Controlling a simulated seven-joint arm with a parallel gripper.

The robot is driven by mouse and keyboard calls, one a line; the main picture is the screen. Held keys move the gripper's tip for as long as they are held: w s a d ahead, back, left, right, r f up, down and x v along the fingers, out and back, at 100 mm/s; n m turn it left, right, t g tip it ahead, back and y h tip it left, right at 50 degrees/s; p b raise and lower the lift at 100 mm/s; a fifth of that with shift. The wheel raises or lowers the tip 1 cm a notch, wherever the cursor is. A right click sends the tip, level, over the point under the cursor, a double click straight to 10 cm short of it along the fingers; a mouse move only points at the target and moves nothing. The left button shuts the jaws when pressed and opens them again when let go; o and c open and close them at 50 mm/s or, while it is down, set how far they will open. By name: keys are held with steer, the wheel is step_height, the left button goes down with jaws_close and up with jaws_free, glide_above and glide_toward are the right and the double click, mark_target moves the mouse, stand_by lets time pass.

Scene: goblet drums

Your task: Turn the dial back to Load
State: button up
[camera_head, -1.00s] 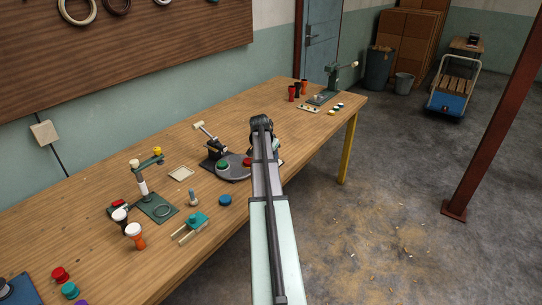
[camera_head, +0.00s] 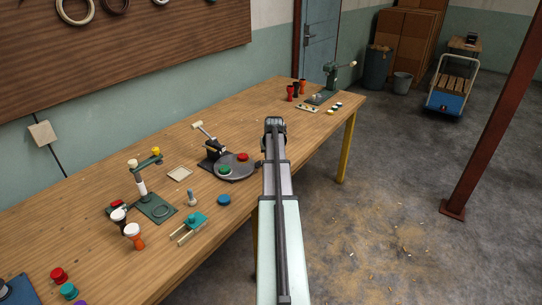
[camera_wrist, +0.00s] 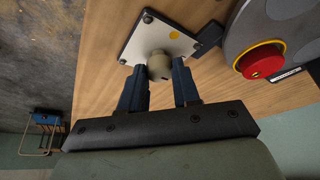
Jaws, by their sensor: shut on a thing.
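The dial and fingertips are hidden behind my arm in the head view. The grey turntable (camera_head: 236,175) beside it carries a red cap (camera_head: 243,157) and a green cap (camera_head: 225,170); the red cap also shows in the wrist view (camera_wrist: 262,64).
A black press with a pale handle (camera_head: 212,145) stands behind the turntable. The table's front edge runs under my arm.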

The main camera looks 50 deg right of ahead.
stand_by(0.3)
steer(key=o, duration=1)
steer(key=shift+o, duration=0.2)
steer(key=v, duration=1.4)
steer(key=shift+d, duration=0.15)
steer(key=shift+f, duration=0.1)
